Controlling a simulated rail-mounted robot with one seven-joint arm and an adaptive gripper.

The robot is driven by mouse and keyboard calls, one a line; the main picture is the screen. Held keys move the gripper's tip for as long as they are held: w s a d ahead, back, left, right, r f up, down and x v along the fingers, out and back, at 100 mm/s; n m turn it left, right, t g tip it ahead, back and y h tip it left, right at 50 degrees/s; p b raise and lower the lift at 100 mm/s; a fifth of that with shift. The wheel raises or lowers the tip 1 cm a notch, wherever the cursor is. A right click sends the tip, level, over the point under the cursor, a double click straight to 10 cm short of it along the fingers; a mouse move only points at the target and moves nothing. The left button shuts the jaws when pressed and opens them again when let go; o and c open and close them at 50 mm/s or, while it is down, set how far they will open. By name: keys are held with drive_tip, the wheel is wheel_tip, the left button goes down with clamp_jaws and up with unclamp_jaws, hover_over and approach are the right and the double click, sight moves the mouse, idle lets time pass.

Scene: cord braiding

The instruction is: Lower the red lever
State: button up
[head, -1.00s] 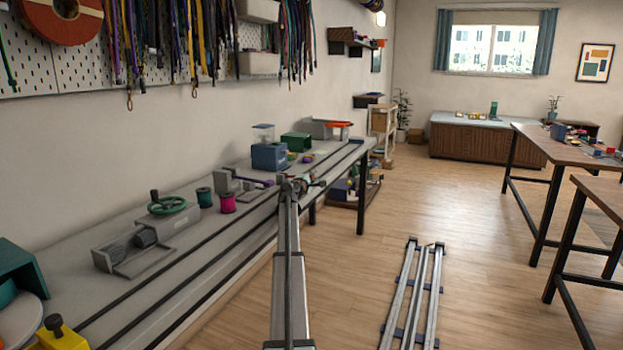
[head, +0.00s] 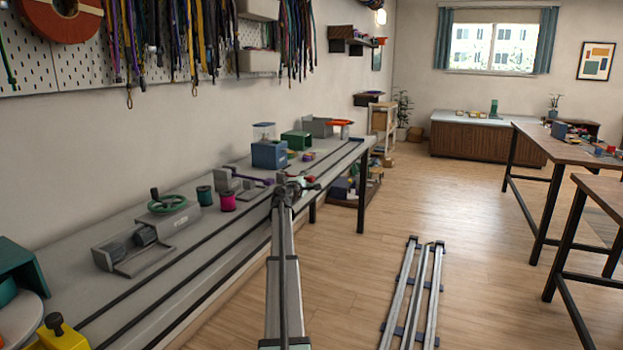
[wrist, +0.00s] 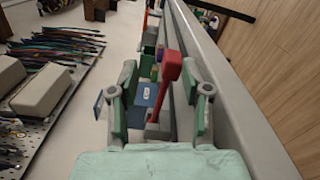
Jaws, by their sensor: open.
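The red lever (wrist: 171,67) stands up in the wrist view, with a thick red head and a thin red stem running down to a grey base. It shows between the two green-padded fingers of my gripper (wrist: 160,100), nearer the right one. The fingers are spread wide and I see no contact with the lever. In the head view a small red part (head: 313,186) shows just beyond my gripper (head: 298,184); my arm hides much of that area.
The grey bench (head: 150,290) with dark rails runs along the wall. Cords hang above.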

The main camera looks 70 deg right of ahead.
drive_tip(key=a, duration=0.7)
